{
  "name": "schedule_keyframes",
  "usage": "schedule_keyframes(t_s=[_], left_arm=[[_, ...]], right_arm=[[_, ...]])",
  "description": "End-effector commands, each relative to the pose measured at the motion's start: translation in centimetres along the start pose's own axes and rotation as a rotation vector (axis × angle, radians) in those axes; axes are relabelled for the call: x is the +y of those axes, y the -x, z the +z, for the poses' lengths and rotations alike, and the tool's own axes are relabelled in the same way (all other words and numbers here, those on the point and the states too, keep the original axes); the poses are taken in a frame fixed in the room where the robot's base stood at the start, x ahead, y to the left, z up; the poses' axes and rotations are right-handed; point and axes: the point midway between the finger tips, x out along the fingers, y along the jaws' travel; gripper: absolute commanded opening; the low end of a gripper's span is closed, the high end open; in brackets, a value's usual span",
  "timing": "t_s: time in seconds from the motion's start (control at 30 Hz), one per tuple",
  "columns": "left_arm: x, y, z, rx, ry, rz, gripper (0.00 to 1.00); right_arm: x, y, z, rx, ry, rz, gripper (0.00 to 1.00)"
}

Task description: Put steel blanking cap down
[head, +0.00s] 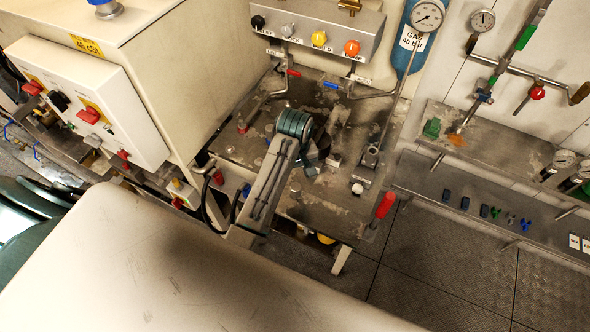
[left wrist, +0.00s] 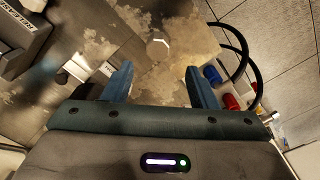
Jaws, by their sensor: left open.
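A small pale six-sided piece (left wrist: 160,43), which looks like the steel blanking cap, sits on the stained metal plate in the left wrist view, just beyond the fingertips. It appears apart from both fingers. My left gripper (left wrist: 159,75) is open, with nothing between its two blue fingers. In the head view my left gripper (head: 313,166) points down over the stained bench plate (head: 300,208); its wrist hides part of the plate, and I cannot pick out the cap there for sure. My right gripper is not in view.
A red-handled lever (head: 385,205) stands at the plate's right front edge. A valve fitting (head: 371,158) rises right of my gripper. A panel of coloured knobs (head: 320,38) is behind. Black hoses (left wrist: 243,45) and a red fitting (left wrist: 231,102) are close on the right in the wrist view.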

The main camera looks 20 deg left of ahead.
Motion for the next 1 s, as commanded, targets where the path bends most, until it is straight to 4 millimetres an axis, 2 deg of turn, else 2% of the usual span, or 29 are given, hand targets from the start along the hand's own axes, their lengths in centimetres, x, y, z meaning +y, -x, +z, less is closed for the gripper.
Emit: schedule_keyframes(t_s=[0.1,0.27,1.0], left_arm=[[0.1,1.4,-0.1,0.002,0.000,0.003,0.52],[0.0,2.4,0.0,-0.001,-0.001,0.000,0.52],[0.0,2.4,0.0,-0.001,-0.001,0.000,0.52]], right_arm=[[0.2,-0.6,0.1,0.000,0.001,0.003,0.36],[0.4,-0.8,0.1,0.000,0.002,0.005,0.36],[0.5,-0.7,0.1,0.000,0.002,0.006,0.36]])
